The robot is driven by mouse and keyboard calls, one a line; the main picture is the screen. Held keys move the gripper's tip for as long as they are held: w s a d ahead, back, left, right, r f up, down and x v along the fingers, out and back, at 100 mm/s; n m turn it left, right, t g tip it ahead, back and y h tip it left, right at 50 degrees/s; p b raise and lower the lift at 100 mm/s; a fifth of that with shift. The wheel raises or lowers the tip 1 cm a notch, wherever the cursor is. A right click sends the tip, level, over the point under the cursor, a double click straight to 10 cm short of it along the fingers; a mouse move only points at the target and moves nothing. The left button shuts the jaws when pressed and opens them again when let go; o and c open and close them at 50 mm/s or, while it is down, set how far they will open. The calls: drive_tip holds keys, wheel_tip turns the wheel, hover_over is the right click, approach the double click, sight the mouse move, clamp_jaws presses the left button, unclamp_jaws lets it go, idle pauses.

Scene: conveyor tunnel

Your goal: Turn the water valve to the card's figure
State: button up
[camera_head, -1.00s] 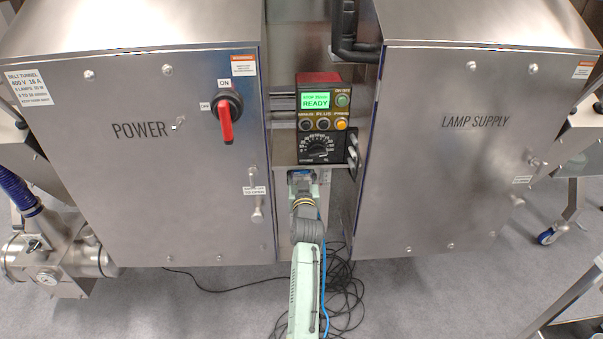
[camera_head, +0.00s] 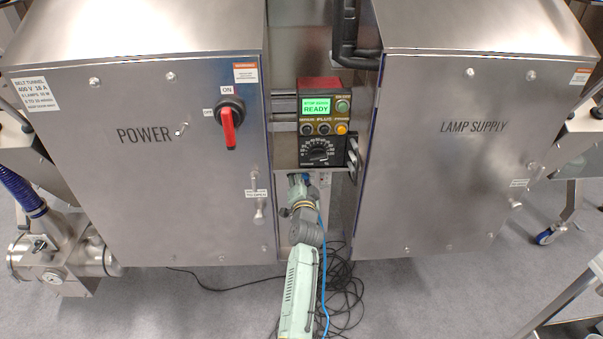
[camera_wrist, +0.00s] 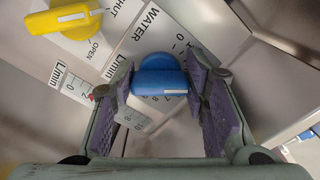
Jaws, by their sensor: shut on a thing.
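The blue water valve knob (camera_wrist: 158,78) sits in front of a white plate marked WATER (camera_wrist: 150,25), with figures around it, in the wrist view. A white pointer bar shows on the knob's lower right. My gripper (camera_wrist: 157,92) has its purple-padded fingers on either side of the knob and is shut on it. In the head view my gripper (camera_head: 298,182) is below the control box, and the knob is hidden there. I cannot make out a card with a figure in these frames.
A yellow knob (camera_wrist: 62,16) with SHUT and OPEN marks is close by at upper left. The POWER cabinet (camera_head: 140,200) and LAMP SUPPLY cabinet (camera_head: 440,190) flank the narrow gap. The control box (camera_head: 322,125) reads READY. Black cables (camera_head: 343,300) lie on the floor.

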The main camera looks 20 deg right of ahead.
drive_tip(key=shift+m+p, duration=0.6)
drive_tip(key=shift+m, duration=1)
drive_tip(key=o, duration=1.2)
drive_tip(key=shift+c, duration=0.2)
drive_tip(key=shift+r, duration=0.1)
drive_tip(key=v, duration=0.8)
